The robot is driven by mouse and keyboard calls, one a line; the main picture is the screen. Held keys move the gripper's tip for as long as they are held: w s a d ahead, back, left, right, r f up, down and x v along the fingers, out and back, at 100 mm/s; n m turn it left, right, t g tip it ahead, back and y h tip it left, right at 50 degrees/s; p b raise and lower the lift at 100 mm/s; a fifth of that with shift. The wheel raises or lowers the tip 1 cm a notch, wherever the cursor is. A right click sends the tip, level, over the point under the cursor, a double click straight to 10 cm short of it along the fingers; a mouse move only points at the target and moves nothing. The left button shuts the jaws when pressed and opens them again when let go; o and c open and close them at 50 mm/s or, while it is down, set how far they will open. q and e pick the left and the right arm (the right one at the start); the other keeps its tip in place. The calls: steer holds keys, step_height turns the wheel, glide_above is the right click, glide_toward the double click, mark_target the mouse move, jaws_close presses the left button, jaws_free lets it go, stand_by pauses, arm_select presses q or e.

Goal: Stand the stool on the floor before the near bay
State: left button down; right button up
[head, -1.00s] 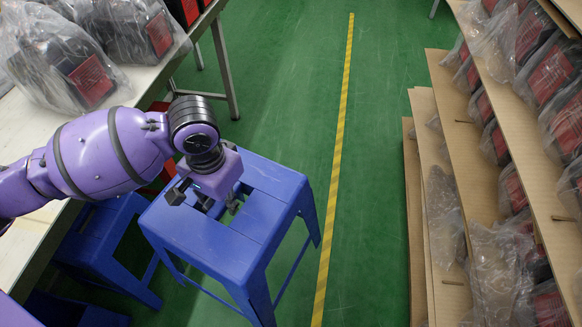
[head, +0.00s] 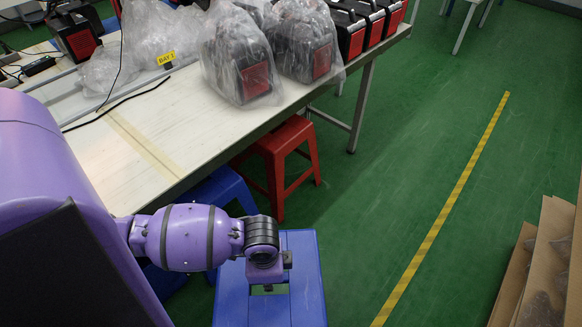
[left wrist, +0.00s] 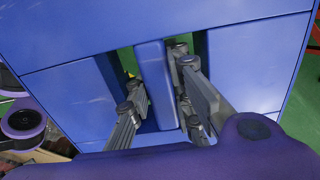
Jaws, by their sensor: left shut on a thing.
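The blue stool (head: 308,293) is at the bottom centre of the head view, beside the bench. Its seat top shows; its legs are out of the picture. My left gripper (head: 269,284) is over the middle of the seat, its fingers mostly hidden there. In the left wrist view the gripper (left wrist: 158,72) has its fingers in the two seat slots, shut on the bar between them; the stool's seat (left wrist: 250,60) fills most of that view. A yellow "BAY 1" label (head: 166,58) stands on the bench. My right gripper is not in view.
The white workbench (head: 95,150) runs along the left with several bagged black-and-red units (head: 240,60). A red stool (head: 285,160) and another blue stool (head: 222,190) are under it. Green floor (head: 400,170) lies clear up to the yellow line (head: 450,205). Cardboard (head: 535,265) stands at lower right.

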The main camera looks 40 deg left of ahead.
arm_select(q)
steer(key=w+f, duration=0.1)
steer(key=w, duration=0.1)
steer(key=w+a, duration=0.1)
steer(key=w, duration=0.1)
steer(key=w+f+b, duration=0.1)
steer(key=shift+w+a+f, duration=0.3)
steer(key=shift+w+f, duration=0.05)
steer(key=shift+w, duration=0.05)
steer(key=w+a+f+b, duration=0.1)
steer(key=w+f, duration=0.3)
steer(key=f, duration=0.4)
steer(key=shift+w+a+f+b, duration=0.15)
steer(key=shift+f+b, duration=0.15)
steer(key=shift+b, duration=0.45)
steer(key=c, duration=1.6)
jaws_free()
steer(key=shift+f, duration=0.1)
